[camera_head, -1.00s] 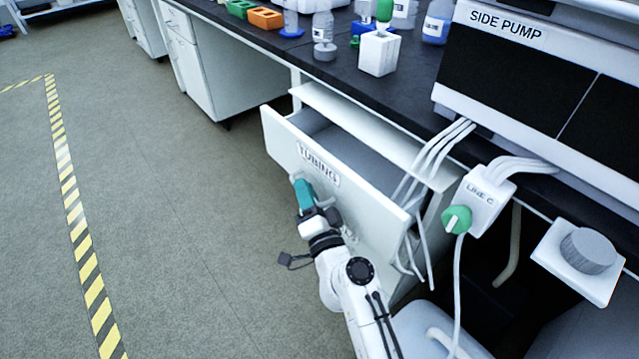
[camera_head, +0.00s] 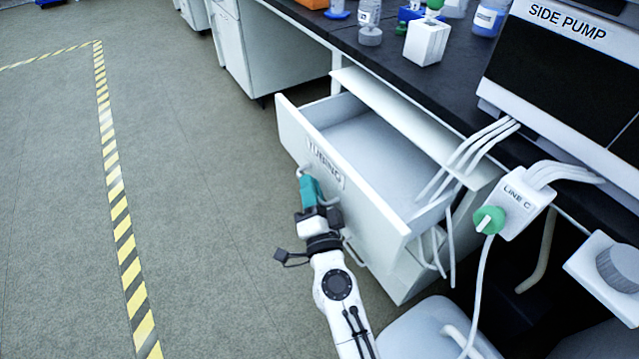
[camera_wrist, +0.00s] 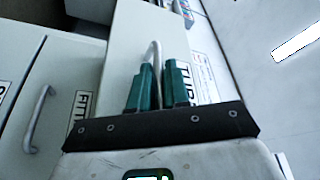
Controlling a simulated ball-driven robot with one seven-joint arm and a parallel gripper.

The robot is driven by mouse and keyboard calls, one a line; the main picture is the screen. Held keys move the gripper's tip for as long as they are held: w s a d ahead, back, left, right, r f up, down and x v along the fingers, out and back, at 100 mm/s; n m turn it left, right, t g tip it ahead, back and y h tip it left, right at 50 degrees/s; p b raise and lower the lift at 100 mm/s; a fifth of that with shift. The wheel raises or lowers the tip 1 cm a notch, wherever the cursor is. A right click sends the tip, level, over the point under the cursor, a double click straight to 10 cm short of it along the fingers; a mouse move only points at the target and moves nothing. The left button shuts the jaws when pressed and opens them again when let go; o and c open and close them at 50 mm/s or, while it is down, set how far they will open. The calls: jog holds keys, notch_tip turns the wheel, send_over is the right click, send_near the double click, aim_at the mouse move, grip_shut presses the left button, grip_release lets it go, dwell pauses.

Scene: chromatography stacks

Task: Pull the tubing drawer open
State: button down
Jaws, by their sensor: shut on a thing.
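The white tubing drawer (camera_head: 368,200) stands well out from under the bench in the head view. Its inside is pale and looks empty where visible. Its front carries a "TUBING" label (camera_head: 326,164). My gripper (camera_head: 308,180), with teal fingers, is at the drawer front, over the handle. In the wrist view the two teal fingers (camera_wrist: 157,82) are shut on the grey drawer handle (camera_wrist: 154,58), one on each side of it. Part of the label shows beside them; the fingers hide the rest.
White tubes run from the side pump (camera_head: 560,75) past the drawer's right end to the Line C block (camera_head: 522,200) with its green knob (camera_head: 489,219). Another drawer handle (camera_wrist: 40,118) shows in the wrist view. Floor left of the drawer is clear up to the striped tape (camera_head: 118,205).

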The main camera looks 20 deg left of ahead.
jog(key=s+a+p, duration=0.5)
jog(key=s+a, duration=0.9)
jog(key=s, duration=0.4)
jog(key=c, duration=1.5)
grip_release()
jog(key=shift+o, duration=0.2)
jog(key=p+v, duration=0.2)
jog(key=v, duration=0.8)
jog(key=shift+s+d, duration=0.25)
jog(key=shift+s, duration=0.05)
jog(key=shift+f, duration=0.1)
